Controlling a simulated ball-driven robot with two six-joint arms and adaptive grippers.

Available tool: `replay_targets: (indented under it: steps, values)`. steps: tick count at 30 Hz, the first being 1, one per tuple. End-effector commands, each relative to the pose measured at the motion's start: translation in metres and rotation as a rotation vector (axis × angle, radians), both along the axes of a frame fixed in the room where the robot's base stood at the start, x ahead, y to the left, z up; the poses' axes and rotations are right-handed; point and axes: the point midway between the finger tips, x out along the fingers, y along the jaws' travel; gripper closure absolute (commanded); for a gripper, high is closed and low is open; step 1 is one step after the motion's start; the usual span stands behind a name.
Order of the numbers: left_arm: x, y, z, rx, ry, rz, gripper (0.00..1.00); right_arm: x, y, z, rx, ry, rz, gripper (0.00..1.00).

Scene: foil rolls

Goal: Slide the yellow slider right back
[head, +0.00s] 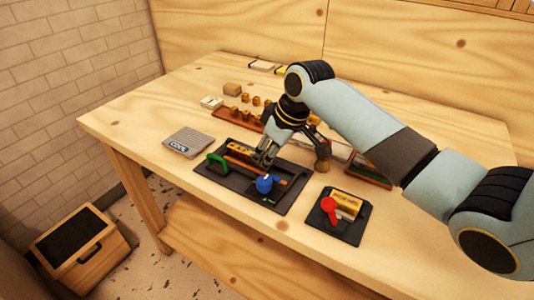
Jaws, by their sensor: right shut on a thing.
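A black tray device (214,176) lies on the table with a green handle (217,162) at its left, a blue knob (265,184) at its front and a brown bar (247,163) along its length. My right gripper (264,160) reaches down over the middle of this device, behind the blue knob. Its fingers are shut on a small part there, which I take to be the yellow slider; the fingers mostly hide it. A yellowish piece (240,150) shows just left of the fingers. My left gripper is out of view.
A smaller black tray (345,234) with a red knob (329,206) and a yellow box (345,203) stands to the right. A grey pad (188,142) lies left. Several small brown blocks sit behind. The front left tabletop is clear.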

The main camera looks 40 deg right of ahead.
Motion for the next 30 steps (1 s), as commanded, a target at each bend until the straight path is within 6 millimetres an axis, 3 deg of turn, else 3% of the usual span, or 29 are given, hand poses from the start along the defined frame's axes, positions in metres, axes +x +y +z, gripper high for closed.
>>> replay_targets:
  steps: [8, 19, 30]
  values:
    - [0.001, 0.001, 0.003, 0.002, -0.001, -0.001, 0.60, -0.003, -0.001, 0.001, 0.000, 0.001, 0.000, 1.00]
    - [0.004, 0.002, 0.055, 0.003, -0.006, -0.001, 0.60, -0.056, -0.023, 0.004, 0.000, 0.004, -0.001, 1.00]
    - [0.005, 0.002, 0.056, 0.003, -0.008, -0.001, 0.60, -0.063, -0.026, -0.001, -0.002, 0.004, 0.000, 1.00]
